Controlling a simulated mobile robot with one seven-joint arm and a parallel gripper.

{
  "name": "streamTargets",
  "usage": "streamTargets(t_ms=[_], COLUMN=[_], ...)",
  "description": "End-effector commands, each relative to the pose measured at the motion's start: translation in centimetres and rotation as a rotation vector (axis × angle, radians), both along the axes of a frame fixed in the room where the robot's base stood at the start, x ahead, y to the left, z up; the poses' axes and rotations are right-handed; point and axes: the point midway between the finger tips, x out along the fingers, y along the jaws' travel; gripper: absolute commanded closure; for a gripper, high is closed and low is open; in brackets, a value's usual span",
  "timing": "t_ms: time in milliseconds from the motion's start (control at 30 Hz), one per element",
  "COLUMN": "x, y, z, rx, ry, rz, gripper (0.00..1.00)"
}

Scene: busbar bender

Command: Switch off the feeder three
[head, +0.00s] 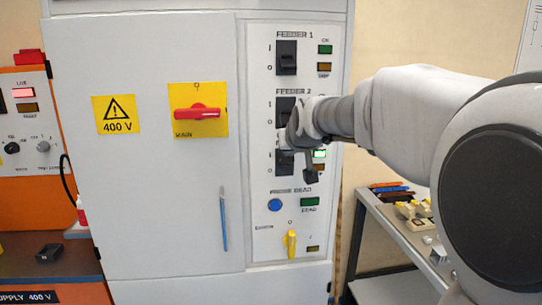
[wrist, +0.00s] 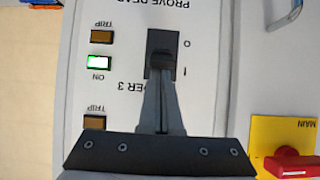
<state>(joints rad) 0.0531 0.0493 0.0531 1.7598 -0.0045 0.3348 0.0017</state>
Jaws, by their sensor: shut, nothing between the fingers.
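The feeder 3 switch (head: 284,163) is a black toggle on the white panel, below the feeder 2 switch (head: 284,108). My gripper and wrist partly cover it and its label in the head view. In the wrist view, which is upside down, the feeder 3 switch (wrist: 162,42) shows its lever towards the I mark. Its green ON lamp (wrist: 99,62) is lit; the amber TRIP lamp (wrist: 102,36) looks dull. My gripper (wrist: 161,78) is shut and empty, its fingertips right at the lever's I side. I cannot tell whether they touch. It also shows in the head view (head: 309,177).
The feeder 1 switch (head: 286,57) is above. The red main handle (head: 197,113) is on the door to the left. A blue button (head: 275,204) and yellow handle (head: 291,244) sit below. A cart (head: 385,222) with tools stands at right.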

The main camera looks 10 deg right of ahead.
Motion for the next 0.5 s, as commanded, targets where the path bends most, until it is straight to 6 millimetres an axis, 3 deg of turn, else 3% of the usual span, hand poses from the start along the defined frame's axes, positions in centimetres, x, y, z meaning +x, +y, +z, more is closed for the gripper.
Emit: streamTargets(t_ms=[500], x=[-0.42], y=[0.0], z=[-0.93], rx=[0.0], ry=[-0.079], rz=[0.0], gripper=[1.0])
